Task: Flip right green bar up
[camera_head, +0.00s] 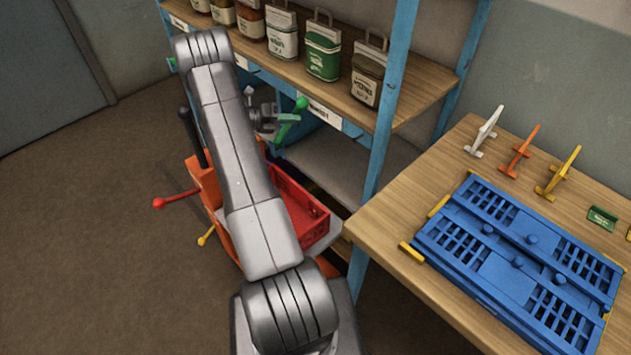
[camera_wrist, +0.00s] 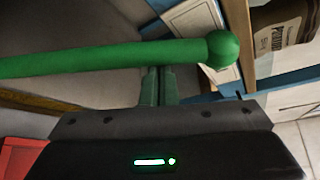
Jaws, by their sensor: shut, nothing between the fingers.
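The right green bar (camera_head: 289,122) shows in the head view just right of my arm's far end, slanting up to a round knob. In the wrist view the green bar (camera_wrist: 110,57) runs across the upper picture and ends in a ball at right. My gripper (camera_wrist: 158,72) is shut and empty, its fingertips right at the bar near the ball end. The bar hides the very tips, so I cannot tell whether they touch it. In the head view my arm hides part of the bar's mount.
An orange cart with a red tray (camera_head: 298,212) stands below my arm. A red-knobbed lever (camera_head: 175,199) sticks out left. A blue-framed shelf (camera_head: 391,105) with several sacks stands close behind. A wooden table (camera_head: 385,225) with a blue rack (camera_head: 515,262) is at right.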

